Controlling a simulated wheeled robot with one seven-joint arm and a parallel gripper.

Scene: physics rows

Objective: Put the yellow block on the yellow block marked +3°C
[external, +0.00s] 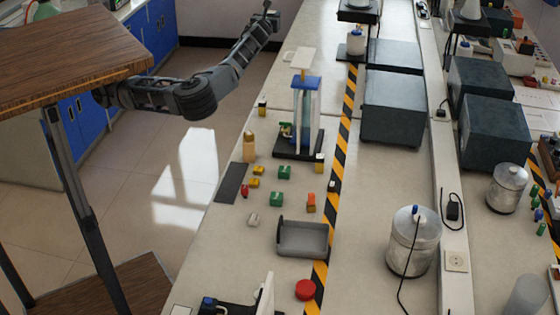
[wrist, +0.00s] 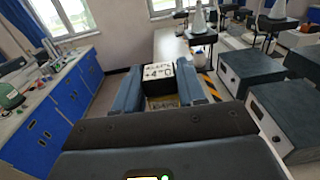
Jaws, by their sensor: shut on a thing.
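My gripper (external: 271,13) is raised at the top of the external view, beyond the far left edge of the bench. In the wrist view, its fingers (wrist: 160,95) are shut on a block (wrist: 158,72) with a dark face, a white marked label and some yellow below. I cannot read the label. On the bench, small yellow blocks (external: 258,170) and (external: 256,183) lie close together. A block with yellow and dark faces (external: 262,108) stands near the left edge, and a yellow block with a pale top (external: 319,163) stands near the striped tape. Their markings are too small to read.
Green blocks (external: 284,172), an orange block (external: 311,203), a grey tray (external: 303,239) and a red disc (external: 306,289) lie on the bench. A tall blue-and-white apparatus (external: 306,115) stands behind them. Dark boxes (external: 393,107) stand right of the striped tape.

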